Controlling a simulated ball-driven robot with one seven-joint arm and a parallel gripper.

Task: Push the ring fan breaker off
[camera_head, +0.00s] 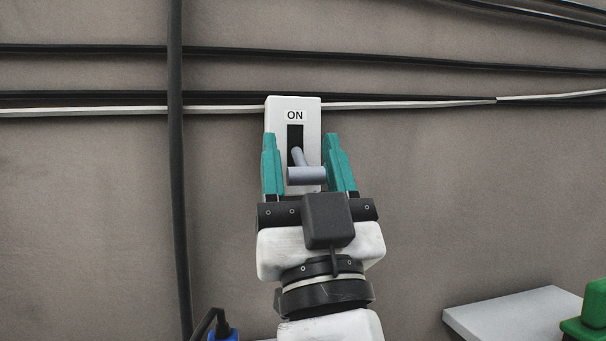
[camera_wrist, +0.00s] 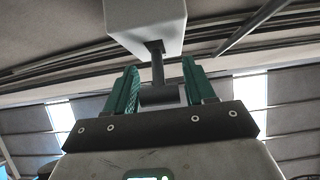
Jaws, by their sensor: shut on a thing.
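The breaker (camera_head: 312,135) is a white box on the wall with an ON label at its top and a dark vertical slot. Its grey lever (camera_head: 306,175) sticks out from the lower part of the slot and ends in a crossbar. My gripper (camera_head: 301,140) has teal fingers on both sides of the lever and is shut on its crossbar. The wrist view shows the box (camera_wrist: 145,22) above, with the crossbar (camera_wrist: 163,95) between the fingers of my gripper (camera_wrist: 159,66). The box's lower end is partly hidden in the head view.
Black cables run across the wall, and a thick vertical cable (camera_head: 176,200) hangs left of the breaker. A white cable (camera_head: 420,104) meets the box from both sides. A pale ledge (camera_head: 515,315) and a green object (camera_head: 592,315) are at lower right. A blue object is at the bottom edge.

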